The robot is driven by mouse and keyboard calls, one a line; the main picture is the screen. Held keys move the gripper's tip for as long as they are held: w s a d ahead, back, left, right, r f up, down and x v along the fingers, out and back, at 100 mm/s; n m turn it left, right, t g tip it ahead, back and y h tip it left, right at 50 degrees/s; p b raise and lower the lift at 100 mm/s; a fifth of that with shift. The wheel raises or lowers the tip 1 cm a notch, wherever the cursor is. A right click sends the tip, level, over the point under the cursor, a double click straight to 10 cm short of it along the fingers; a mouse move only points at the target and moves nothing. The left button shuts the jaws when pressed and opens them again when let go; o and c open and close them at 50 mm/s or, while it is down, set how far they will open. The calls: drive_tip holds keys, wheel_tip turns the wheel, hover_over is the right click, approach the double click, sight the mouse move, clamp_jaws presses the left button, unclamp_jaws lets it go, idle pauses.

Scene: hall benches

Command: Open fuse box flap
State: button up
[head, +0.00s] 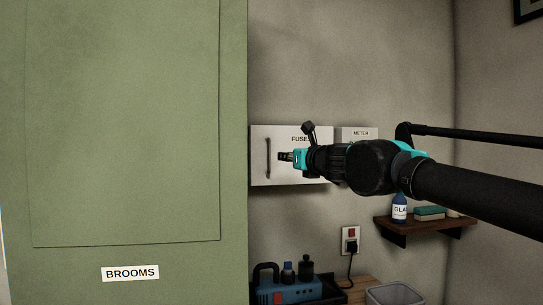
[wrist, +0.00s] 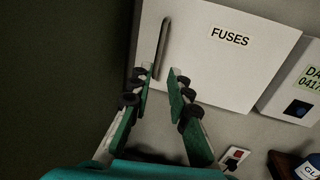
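The fuse box flap (head: 290,172) is a pale grey panel labelled FUSES on the back wall. It looks flat and closed, and it fills the upper part of the wrist view (wrist: 220,70). Its dark vertical bar handle (head: 268,158) is near the flap's left edge; the handle also shows in the wrist view (wrist: 164,42). My gripper (head: 283,156) is in front of the flap, just right of the handle in the head view. In the wrist view its two fingers (wrist: 162,75) are apart with nothing held, the left fingertip overlapping the handle's lower end. Contact cannot be told.
A green cabinet labelled BROOMS (head: 130,150) stands close on the left. A METER box (head: 358,133) is right of the flap. Below are a wall socket (head: 350,240), a shelf with bottles (head: 420,226) and a blue toolbox (head: 290,288).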

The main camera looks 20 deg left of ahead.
hover_over(269, 169)
drive_tip(key=shift+w+a, duration=0.1)
drive_tip(key=shift+w, duration=0.2)
drive_tip(key=shift+c, duration=0.5)
clamp_jaws()
